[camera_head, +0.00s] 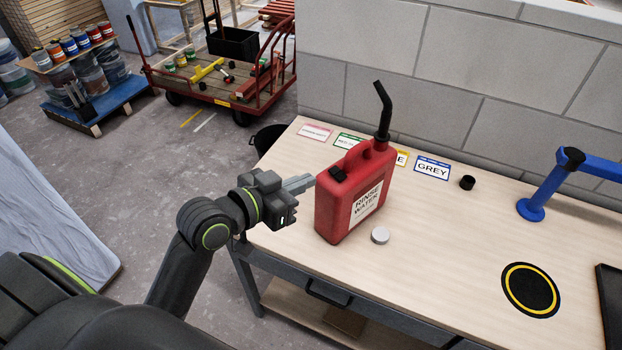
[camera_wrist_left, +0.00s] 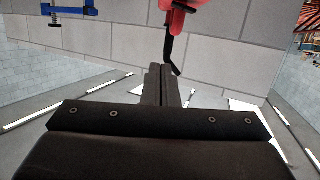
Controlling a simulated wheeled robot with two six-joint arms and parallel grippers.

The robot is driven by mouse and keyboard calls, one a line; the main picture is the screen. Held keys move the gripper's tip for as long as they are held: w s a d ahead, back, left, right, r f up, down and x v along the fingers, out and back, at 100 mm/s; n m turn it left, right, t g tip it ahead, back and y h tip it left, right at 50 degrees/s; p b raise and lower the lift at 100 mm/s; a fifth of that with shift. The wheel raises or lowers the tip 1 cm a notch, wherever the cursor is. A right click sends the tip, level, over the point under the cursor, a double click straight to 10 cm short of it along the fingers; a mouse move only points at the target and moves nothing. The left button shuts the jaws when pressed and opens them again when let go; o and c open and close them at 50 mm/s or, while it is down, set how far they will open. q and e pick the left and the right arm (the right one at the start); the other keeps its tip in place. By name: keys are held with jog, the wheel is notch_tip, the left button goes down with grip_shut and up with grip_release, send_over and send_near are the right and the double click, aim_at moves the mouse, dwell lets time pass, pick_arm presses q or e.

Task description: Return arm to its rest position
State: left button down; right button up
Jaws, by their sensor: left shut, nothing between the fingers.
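My left gripper (camera_head: 298,184) is shut and empty in the head view. It is just left of a red can (camera_head: 354,190) labelled "RINSE WATER", above the front left part of the workbench (camera_head: 450,250). Its fingertips point at the can's side; I cannot tell whether they touch it. The can stands upright with a black spout pointing up. In the left wrist view the shut fingers (camera_wrist_left: 162,88) show at the centre, with part of the red can (camera_wrist_left: 180,18) and its black spout beyond them. My right gripper is not in view.
A round white cap (camera_head: 380,235) lies in front of the can. Label cards, one reading GREY (camera_head: 432,168), and a small black cap (camera_head: 467,183) lie behind. A blue stand (camera_head: 545,185), a black and yellow disc (camera_head: 530,289) and a dark tray (camera_head: 609,300) are at right.

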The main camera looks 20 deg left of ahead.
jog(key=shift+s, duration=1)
